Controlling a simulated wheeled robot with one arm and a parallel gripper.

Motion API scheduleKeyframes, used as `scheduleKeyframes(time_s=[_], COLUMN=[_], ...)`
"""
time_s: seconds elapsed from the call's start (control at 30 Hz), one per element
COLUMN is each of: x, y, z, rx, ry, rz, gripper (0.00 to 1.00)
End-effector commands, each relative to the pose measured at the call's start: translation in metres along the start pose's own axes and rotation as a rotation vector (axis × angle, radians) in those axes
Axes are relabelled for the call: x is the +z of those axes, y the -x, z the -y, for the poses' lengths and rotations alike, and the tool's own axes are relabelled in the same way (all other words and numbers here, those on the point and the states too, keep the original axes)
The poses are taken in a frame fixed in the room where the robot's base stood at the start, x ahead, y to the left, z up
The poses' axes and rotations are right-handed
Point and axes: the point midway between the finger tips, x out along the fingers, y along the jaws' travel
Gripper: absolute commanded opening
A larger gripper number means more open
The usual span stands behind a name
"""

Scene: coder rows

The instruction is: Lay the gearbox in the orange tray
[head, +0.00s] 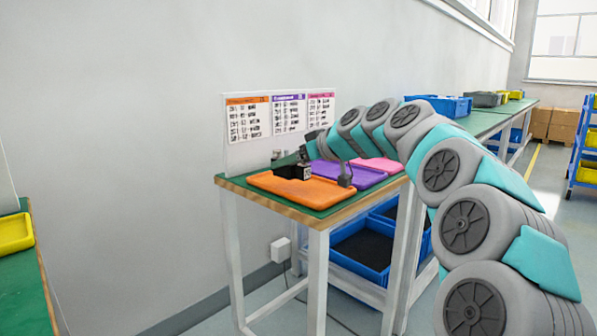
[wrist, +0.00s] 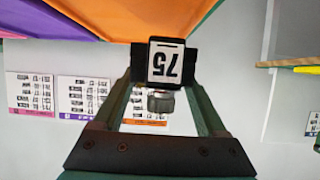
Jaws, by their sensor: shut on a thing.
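The gearbox is a small black block with a white label reading "75" and a round grey shaft. It shows in the wrist view (wrist: 166,62) and, small and dark, in the head view (head: 290,172). My gripper (wrist: 163,66) is shut on it, with a fingertip on each side. The orange tray (head: 318,192) lies at the left front of a green-topped table. In the head view the gearbox overlaps the tray's back part. I cannot tell whether it touches the tray. The wrist view shows the orange tray (wrist: 105,15) beyond the gearbox.
A purple tray (head: 362,178) and a pink tray (head: 385,164) lie right of the orange one. A small dark upright piece (head: 345,180) shows at the orange tray's right side; its nature is unclear. Label cards (head: 290,114) stand behind. Blue bins (head: 362,247) sit below.

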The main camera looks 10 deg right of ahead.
Motion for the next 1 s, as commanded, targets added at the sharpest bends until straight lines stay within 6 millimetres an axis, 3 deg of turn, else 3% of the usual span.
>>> scheduleKeyframes(time_s=[0.23,0.57,0.87,1.0], x=[-0.002,-0.001,0.027,0.03], y=[-0.008,-0.011,-0.024,-0.025], z=[-0.03,-0.038,-0.037,-0.038], rx=[0.003,0.0,-0.002,0.002], ry=[0.0,0.0,-0.001,0.0], rz=[-0.002,-0.001,0.002,-0.002], gripper=[0.0,0.0,0.0,0.0])
